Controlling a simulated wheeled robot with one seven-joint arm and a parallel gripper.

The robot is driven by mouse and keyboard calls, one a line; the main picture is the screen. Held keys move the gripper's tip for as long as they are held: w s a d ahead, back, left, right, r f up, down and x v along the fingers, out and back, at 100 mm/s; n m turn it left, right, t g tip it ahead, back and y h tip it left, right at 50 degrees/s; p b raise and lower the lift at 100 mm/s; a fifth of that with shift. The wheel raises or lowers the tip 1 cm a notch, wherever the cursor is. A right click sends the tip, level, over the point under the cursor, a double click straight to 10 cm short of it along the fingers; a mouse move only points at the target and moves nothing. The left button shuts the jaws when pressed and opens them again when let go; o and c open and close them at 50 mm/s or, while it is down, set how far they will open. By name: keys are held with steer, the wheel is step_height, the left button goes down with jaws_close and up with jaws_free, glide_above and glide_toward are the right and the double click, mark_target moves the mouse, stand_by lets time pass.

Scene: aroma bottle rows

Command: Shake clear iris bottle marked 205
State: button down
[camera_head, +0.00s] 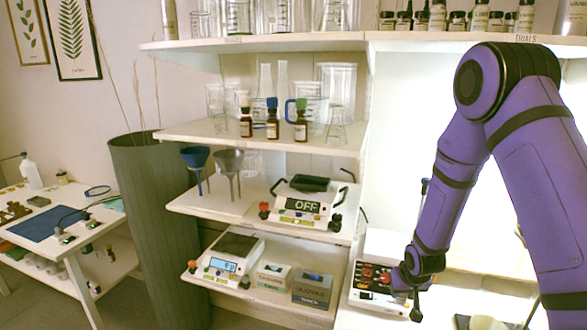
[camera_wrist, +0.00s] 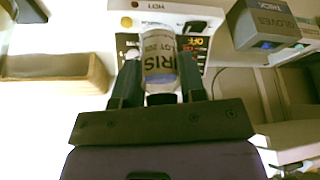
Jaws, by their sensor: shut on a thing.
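My gripper (camera_wrist: 158,72) is shut on a clear bottle (camera_wrist: 158,50) in the wrist view. Its pale label reads IRIS with a lot line that looks like 205, and its lower part looks bluish. The bottle sits between the two dark fingers, with its end pointing away from my palm. In the head view my purple arm comes down at the right, and the bottle cannot be made out there. A white device with a black panel (camera_head: 372,278) and red parts is beside my wrist. Its panel with red lettering (camera_wrist: 196,47) shows just beyond the bottle in the wrist view.
A light wooden tray (camera_wrist: 60,85) lies left in the wrist view. A gloves box (camera_head: 312,290) and a scale (camera_head: 228,258) stand on the lower shelf. Another scale reads OFF (camera_head: 305,203). Several brown bottles (camera_head: 272,128) stand on the shelf above.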

steer(key=shift+w+r, duration=0.15)
steer(key=r, duration=0.5)
steer(key=shift+s, duration=0.2)
step_height(320, 180, down, 5)
steer(key=shift+f, duration=0.1)
steer(key=shift+w+f, duration=0.15)
steer(key=shift+f, duration=0.05)
steer(key=shift+r, duration=2.55)
steer(key=shift+s+r, duration=0.15)
steer(key=shift+s, duration=0.05)
step_height(320, 180, down, 6)
steer(key=shift+w+r, duration=0.15)
steer(key=shift+r, duration=0.3)
